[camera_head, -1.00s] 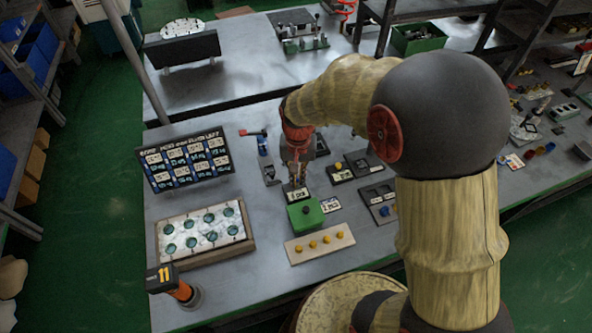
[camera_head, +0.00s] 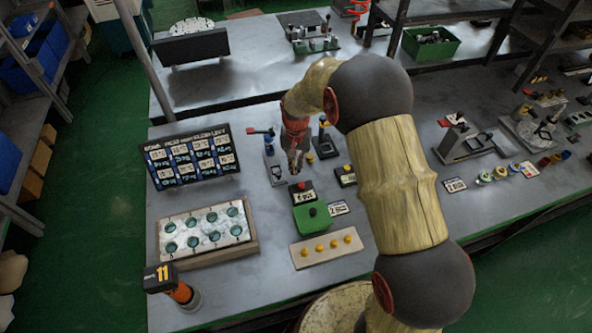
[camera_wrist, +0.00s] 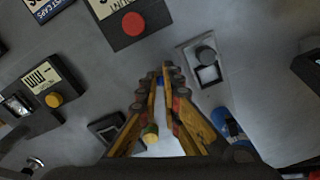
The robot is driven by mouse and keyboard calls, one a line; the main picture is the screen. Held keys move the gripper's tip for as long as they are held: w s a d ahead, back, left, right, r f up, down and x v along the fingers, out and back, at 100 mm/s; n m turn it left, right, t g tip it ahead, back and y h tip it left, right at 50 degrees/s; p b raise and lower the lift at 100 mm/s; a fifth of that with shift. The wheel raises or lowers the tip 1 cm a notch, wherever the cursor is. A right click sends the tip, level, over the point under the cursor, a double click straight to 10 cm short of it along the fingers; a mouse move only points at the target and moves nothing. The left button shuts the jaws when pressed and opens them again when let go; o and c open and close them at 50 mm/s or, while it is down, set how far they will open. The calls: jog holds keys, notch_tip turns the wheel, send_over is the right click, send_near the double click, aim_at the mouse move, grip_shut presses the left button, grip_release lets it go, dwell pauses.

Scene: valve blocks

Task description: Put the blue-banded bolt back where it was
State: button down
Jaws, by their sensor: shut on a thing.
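My gripper (camera_head: 296,166) is above the bench, behind the red-button box (camera_head: 303,190). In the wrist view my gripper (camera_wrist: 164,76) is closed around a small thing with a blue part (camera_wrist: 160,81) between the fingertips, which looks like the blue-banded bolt. The fingers hide most of it. A yellowish round end (camera_wrist: 150,133) shows lower between the fingers; I cannot tell whether it belongs to the same piece.
The red button (camera_wrist: 133,24) and a yellow-button box (camera_wrist: 45,95) stand near the gripper. A green block (camera_head: 312,218), a beige board with yellow knobs (camera_head: 300,258), an eight-hole panel (camera_head: 247,250) and a black sign (camera_head: 190,158) stand around. Bench right of my arm has fixtures (camera_head: 465,140).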

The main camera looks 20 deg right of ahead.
jog(key=shift+f, duration=0.9)
jog(key=shift+f, duration=0.2)
jog(key=c, duration=2)
grip_release()
